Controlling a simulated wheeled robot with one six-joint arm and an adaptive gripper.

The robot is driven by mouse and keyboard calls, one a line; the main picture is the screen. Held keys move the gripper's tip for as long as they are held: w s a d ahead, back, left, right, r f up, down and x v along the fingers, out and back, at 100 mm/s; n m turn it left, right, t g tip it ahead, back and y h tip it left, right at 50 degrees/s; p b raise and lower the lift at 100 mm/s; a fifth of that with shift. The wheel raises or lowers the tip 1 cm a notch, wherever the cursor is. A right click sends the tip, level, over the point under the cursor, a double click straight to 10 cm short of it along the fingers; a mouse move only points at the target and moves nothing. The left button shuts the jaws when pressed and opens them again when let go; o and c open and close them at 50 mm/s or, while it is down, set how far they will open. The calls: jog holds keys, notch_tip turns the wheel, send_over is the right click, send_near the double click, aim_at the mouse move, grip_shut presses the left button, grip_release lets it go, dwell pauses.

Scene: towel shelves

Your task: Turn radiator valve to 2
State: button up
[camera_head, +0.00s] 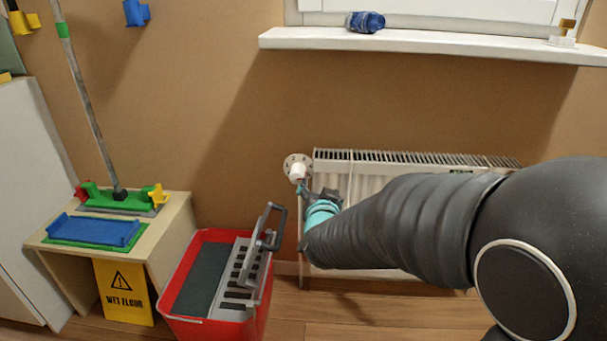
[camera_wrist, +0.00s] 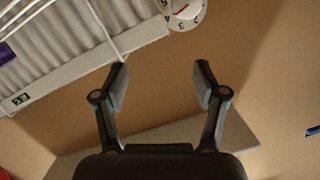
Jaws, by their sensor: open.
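The radiator valve (camera_head: 298,167) is a white knob on a round, marked plate at the upper left corner of the white radiator (camera_head: 370,186). In the wrist view the valve (camera_wrist: 186,10) is cut off by the top edge. A red mark and dark numerals show on it, but I cannot tell its setting for sure. My gripper (camera_head: 312,193) is just below and right of the knob in the head view. In the wrist view my gripper (camera_wrist: 160,74) has its two fingers apart with nothing between them. The valve lies beyond the fingertips, apart from them.
A red bucket (camera_head: 209,330) with a grey wringer stands on the floor left of the radiator. The white windowsill (camera_head: 430,42) juts out above the radiator.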

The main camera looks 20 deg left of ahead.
aim_at(297, 180)
jog(key=s+a+f+m+t, duration=0.1)
jog(key=a+f+t, duration=0.1)
jog(key=a+f, duration=0.4)
jog(key=shift+h, duration=0.4)
jog(key=x, duration=0.4)
jog(key=r+x, duration=0.1)
jog(key=x, duration=0.8)
jog(key=shift+w+a+r, duration=0.35)
jog(key=c, duration=1.2)
